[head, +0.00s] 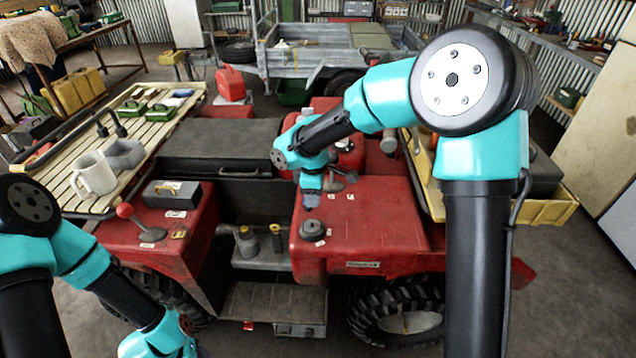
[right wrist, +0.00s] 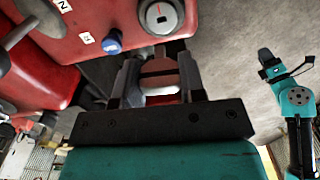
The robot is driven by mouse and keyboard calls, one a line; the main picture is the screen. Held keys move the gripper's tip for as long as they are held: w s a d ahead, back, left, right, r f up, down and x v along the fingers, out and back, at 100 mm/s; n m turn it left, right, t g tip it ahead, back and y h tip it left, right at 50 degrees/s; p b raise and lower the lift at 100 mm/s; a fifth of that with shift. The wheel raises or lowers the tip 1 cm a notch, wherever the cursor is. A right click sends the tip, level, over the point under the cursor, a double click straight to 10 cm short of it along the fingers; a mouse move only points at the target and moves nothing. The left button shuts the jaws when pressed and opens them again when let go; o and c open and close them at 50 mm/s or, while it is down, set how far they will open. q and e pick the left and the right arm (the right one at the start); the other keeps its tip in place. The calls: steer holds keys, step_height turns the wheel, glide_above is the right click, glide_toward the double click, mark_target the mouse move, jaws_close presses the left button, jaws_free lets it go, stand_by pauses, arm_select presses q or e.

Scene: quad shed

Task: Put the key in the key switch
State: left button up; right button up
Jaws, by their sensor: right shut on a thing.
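The key switch (head: 312,231) is a round dark-grey disc on the front left corner of the red right-hand body panel in the head view. In the right wrist view the key switch (right wrist: 160,15) shows at the top, with a slot and a red mark. My right gripper (head: 311,204) points down just above and behind the switch. In the right wrist view it is shut on the key (right wrist: 160,68), a reddish-brown piece between the fingers. The key appears apart from the switch; its tip is hard to make out. My left arm is at the lower left, its fingers outside the picture.
A blue knob (right wrist: 112,42) sits near the switch in the right wrist view. A lever with a red knob (head: 125,211) and a grey box (head: 174,194) stand on the left panel.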

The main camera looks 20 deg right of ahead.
steer(key=shift+a+f+n, duration=0.25)
steer(key=shift+n, duration=0.05)
steer(key=shift+f, duration=0.1)
steer(key=shift+f, duration=2.8)
steer(key=shift+f, duration=1.75)
steer(key=o, duration=1)
step_height(320, 180, up, 17)
steer(key=shift+r, duration=0.2)
